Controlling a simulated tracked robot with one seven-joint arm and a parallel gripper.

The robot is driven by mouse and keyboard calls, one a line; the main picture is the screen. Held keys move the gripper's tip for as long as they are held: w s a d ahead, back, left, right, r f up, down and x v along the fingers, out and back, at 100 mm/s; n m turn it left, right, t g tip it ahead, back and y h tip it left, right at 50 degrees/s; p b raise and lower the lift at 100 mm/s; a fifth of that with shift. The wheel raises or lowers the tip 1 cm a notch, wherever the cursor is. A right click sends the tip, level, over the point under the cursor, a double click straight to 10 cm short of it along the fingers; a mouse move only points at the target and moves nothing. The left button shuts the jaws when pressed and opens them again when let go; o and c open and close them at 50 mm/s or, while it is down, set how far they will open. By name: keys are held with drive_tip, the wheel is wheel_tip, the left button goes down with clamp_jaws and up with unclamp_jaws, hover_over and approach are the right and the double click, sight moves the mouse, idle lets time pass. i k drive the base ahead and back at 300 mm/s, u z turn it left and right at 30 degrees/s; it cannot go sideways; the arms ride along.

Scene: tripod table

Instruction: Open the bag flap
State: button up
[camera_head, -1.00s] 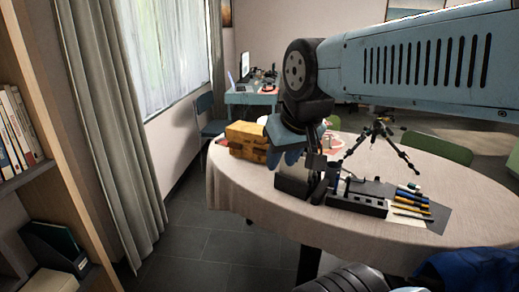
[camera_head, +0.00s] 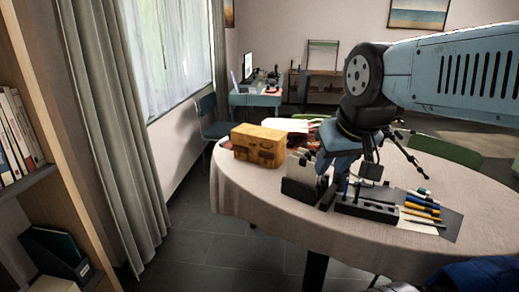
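A yellow-brown, box-shaped bag (camera_head: 258,146) with dark fittings on its front stands near the left edge of the round table. My gripper (camera_head: 333,165) is right of the bag, over the table near a black desk organizer. It is apart from the bag. The gripper's fingers are small, dark and partly hidden, so I cannot tell whether they are open or shut. The bag's front and top show clear of the arm; I cannot make out its flap's edge.
The round table (camera_head: 262,205) has a cream cloth. The black organizer (camera_head: 366,208) and several pens (camera_head: 423,208) lie near its front. A black tripod (camera_head: 405,153) stands behind, partly hidden by my arm. Blue fabric (camera_head: 470,275) shows at the lower right. A bookshelf (camera_head: 32,180) is left; floor between is clear.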

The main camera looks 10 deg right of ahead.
sight(264, 138)
drive_tip(key=i, duration=1)
